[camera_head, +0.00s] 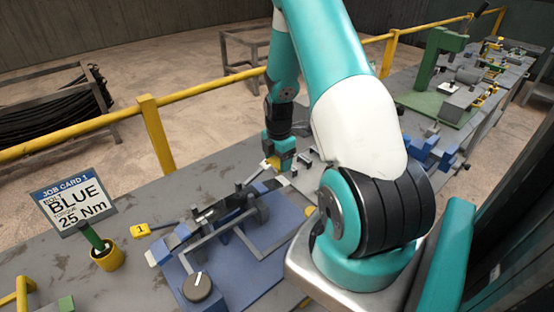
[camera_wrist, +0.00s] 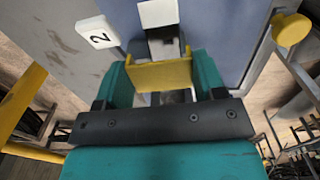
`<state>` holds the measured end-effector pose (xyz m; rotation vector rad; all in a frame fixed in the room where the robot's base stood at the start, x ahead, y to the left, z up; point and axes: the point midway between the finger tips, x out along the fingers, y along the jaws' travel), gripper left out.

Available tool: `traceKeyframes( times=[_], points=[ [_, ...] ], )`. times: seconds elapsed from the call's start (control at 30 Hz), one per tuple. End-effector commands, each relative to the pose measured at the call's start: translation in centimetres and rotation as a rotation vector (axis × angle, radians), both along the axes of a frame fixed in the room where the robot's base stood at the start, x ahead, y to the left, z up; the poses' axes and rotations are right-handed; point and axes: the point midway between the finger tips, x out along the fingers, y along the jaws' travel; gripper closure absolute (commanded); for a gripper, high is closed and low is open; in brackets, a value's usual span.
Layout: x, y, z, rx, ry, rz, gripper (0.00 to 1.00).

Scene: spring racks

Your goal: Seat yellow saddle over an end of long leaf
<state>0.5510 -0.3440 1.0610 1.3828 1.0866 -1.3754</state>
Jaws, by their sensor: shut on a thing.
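The yellow saddle (camera_wrist: 160,74) sits between the two teal fingers of my gripper (camera_wrist: 163,82) in the wrist view, and the fingers are shut on it. In the head view my gripper (camera_head: 279,160) points down at the far right end of the blue fixture, with a bit of the yellow saddle (camera_head: 271,163) showing at its left. The long leaf (camera_head: 230,205) appears as a dark strip lying across the fixture. In the wrist view a dark strip (camera_wrist: 164,46), perhaps the leaf's end, lies just beyond the saddle. I cannot tell whether they touch.
The blue fixture (camera_head: 276,257) has a round dial (camera_head: 197,287) in front. A yellow tag "1" (camera_head: 140,230) and a job card (camera_head: 72,206) stand left. The wrist view shows a white tag "2" (camera_wrist: 98,33) and a yellow knob (camera_wrist: 290,29). Blue blocks (camera_head: 430,153) lie right.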

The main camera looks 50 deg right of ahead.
Motion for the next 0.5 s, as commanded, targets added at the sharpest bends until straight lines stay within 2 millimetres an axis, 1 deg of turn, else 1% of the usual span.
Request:
traceKeyframes(
  times=[0.17,0.5],
  points=[
    [-0.1,-0.1,-1.1,0.0,0.0,-0.001,0.62],
    [-0.1,-0.1,-4.3,0.0,-0.001,-0.002,0.62]
  ],
)
